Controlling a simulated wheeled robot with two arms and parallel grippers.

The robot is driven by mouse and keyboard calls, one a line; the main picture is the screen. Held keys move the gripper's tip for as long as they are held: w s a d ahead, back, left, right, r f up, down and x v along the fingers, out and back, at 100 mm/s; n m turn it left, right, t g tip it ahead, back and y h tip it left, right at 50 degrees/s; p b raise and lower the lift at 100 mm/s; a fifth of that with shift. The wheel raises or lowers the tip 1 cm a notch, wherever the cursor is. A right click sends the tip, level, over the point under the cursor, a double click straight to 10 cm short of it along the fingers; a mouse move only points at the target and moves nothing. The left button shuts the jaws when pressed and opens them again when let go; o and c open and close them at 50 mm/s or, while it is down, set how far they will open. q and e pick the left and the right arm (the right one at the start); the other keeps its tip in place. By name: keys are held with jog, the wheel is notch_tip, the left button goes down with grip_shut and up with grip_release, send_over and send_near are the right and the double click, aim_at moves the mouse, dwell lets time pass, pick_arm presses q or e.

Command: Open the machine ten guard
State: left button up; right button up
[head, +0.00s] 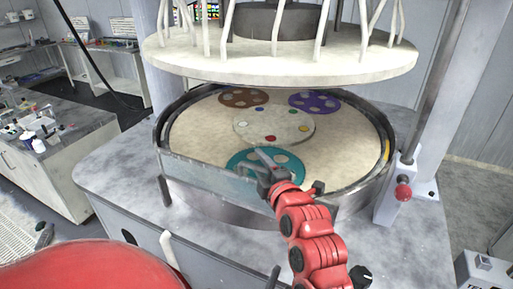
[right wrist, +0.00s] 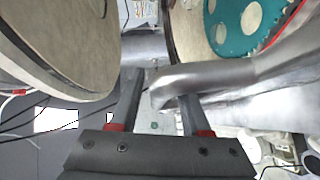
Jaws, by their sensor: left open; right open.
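The guard (head: 215,174) is a low, curved, clear panel along the front left of the polishing machine's round lower platen (head: 195,135). It stands upright there. My right gripper (head: 267,160) is at the guard's right end, over the platen's front edge. In the right wrist view my right gripper (right wrist: 158,95) is open, with a bent grey metal bar (right wrist: 205,75) reaching between its fingers. I cannot tell whether the fingers touch the bar. No ten label is readable. My left gripper cannot be made out.
A teal carrier (head: 250,168), a brown one (head: 243,97) and a purple one (head: 314,103) lie on the platen. The thick upper platen (head: 285,66) hangs above. A counter (head: 65,150) with small items is at the left.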

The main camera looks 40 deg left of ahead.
jog(key=shift+w+a, duration=0.15)
jog(key=shift+a, duration=0.1)
jog(key=shift+d, duration=0.1)
jog(key=shift+c, duration=0.6)
grip_shut()
dwell(0.6)
